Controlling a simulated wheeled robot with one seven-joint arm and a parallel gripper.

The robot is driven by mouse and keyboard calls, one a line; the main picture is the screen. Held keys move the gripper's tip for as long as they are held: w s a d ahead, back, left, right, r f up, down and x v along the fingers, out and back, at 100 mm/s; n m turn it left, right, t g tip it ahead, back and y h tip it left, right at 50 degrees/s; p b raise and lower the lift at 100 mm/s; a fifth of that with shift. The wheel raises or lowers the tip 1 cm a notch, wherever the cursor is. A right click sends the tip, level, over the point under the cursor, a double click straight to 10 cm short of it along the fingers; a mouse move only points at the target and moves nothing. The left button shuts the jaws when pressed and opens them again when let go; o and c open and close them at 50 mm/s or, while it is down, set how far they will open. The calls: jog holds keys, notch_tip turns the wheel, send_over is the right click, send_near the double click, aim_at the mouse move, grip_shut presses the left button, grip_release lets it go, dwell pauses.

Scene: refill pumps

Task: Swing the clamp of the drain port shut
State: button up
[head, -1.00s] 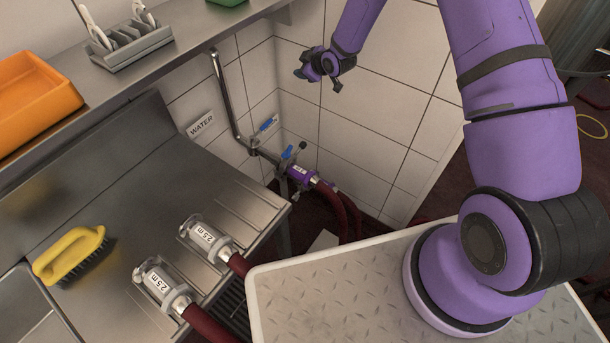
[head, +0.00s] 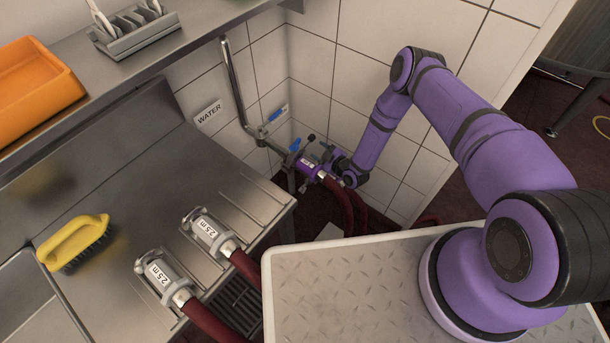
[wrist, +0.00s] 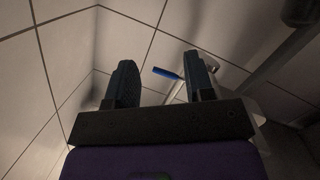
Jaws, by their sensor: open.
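The pipework at the wall corner carries a purple fitting (head: 308,166) with a white label, joined to a dark red hose. Blue lever handles (head: 295,145) sit beside it, and a dark knob (head: 311,137) stands up close by. I cannot tell which part is the drain port, and its clamp cannot be made out. My gripper (head: 338,163) is at the right side of the purple fitting, partly overlapping it; contact cannot be told. In the wrist view my gripper (wrist: 161,82) is open, with a blue lever (wrist: 167,73) and a pale pipe showing beyond and between its fingers.
A metal pipe (head: 236,90) runs down the tiled wall beside a WATER sign (head: 209,113). The steel counter (head: 150,190) holds two hose ends labelled 2.5 m (head: 210,231) and a yellow brush (head: 74,241). Red hoses (head: 345,205) hang below the fitting.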

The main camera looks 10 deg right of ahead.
jog(key=m+t, duration=0.1)
jog(key=t, duration=0.1)
send_near(307, 179)
notch_tip(307, 179, up, 3)
jog(key=x, duration=0.7)
jog(key=a+x, duration=0.1)
jog(key=x, duration=0.2)
jog(key=shift+s+a, duration=0.1)
jog(key=shift+a, duration=0.05)
jog(key=shift+c, duration=0.5)
grip_shut()
